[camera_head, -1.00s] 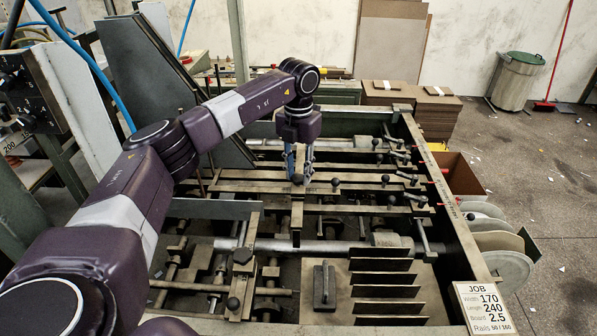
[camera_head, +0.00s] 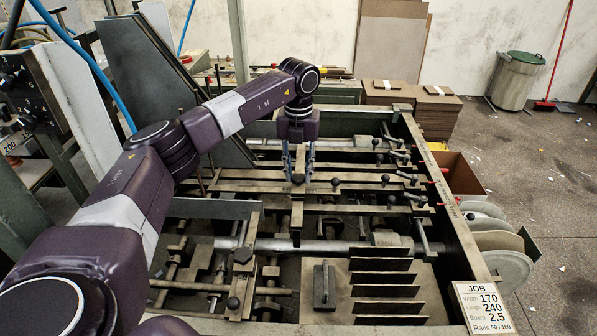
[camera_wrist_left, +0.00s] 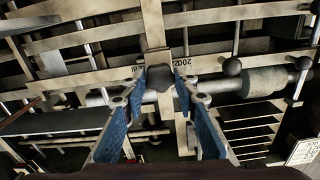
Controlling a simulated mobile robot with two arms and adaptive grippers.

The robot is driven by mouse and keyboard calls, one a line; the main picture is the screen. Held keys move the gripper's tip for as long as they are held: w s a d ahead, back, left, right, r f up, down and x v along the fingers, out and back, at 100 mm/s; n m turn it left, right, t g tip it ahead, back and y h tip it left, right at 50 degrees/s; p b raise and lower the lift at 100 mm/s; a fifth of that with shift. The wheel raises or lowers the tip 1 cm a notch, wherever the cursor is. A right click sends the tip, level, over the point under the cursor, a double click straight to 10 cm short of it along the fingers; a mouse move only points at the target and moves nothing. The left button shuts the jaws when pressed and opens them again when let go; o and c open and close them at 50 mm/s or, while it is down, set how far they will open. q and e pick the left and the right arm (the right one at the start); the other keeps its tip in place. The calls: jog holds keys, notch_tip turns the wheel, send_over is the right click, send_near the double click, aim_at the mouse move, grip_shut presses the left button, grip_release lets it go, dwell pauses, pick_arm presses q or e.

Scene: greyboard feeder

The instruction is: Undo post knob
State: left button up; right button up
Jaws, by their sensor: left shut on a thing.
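The knob (camera_head: 298,179) is dark and round and sits on a post at a cross rail in the middle of the machine. My left gripper (camera_head: 299,172) points straight down at it. In the left wrist view, the blue-padded fingers of my left gripper (camera_wrist_left: 160,84) stand either side of the dark knob (camera_wrist_left: 159,79) and are shut on it. The post under the knob is mostly hidden. My right gripper does not show in either view.
Other dark ball knobs (camera_head: 335,182) stand close by on the rails. A row of upright plates (camera_head: 382,279) and a job card (camera_head: 484,306) are at the front right. A sloped dark panel (camera_head: 150,75) rises at the left.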

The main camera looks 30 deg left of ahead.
aim_at(299, 177)
pick_arm(q)
jog(key=o, duration=1.2)
jog(key=shift+c, duration=0.2)
notch_tip(299, 177, up, 12)
jog(key=shift+d+f, duration=0.1)
